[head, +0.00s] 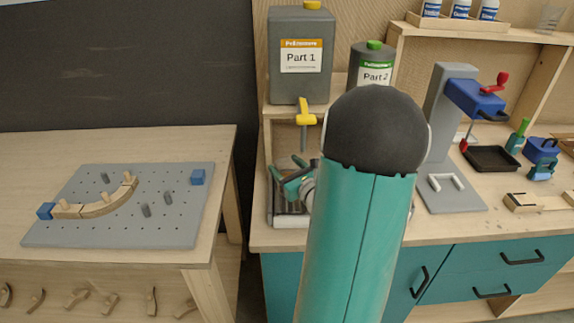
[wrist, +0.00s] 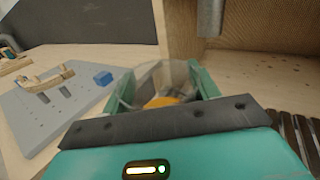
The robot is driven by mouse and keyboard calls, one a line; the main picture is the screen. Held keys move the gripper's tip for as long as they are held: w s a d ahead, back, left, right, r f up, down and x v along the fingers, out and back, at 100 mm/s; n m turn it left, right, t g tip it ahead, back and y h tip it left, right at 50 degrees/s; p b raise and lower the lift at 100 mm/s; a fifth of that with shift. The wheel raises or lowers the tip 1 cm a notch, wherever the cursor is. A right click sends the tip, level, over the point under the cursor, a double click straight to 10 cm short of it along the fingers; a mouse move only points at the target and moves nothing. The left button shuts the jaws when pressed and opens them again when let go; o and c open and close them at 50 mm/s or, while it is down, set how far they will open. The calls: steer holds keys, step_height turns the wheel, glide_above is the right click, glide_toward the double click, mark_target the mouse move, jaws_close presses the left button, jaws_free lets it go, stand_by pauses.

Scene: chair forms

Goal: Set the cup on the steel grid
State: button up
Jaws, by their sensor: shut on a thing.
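A clear cup (wrist: 150,75) is between the two green fingers of my gripper (wrist: 162,82) in the wrist view. The fingers are shut on its sides, and something orange shows in or through it. In the head view my gripper (head: 296,182) is partly hidden by my own teal arm, and I cannot make out the cup clearly there. The steel grid (head: 288,221) lies under the yellow tap, just below my gripper, partly covered by my arm. Its dark slats (wrist: 296,132) show at the lower right of the wrist view, to the right of the cup.
A yellow tap (head: 305,114) on the Part 1 canister (head: 300,75) has a grey nozzle hanging above the grid; the nozzle (wrist: 209,18) also shows in the wrist view. A grey press (head: 440,140) stands right of my arm. A pegboard (head: 125,222) lies on the left table, across a gap.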

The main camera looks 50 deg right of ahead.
steer(key=shift+s, duration=0.3)
steer(key=shift+w+a+r, duration=0.1)
steer(key=shift+w+a, duration=0.1)
steer(key=shift+w, duration=0.1)
steer(key=shift+s+d, duration=0.15)
steer(key=shift+s, duration=0.05)
steer(key=shift+f, duration=0.25)
steer(key=o, duration=0.5)
steer(key=shift+w, duration=0.15)
steer(key=shift+o, duration=1.3)
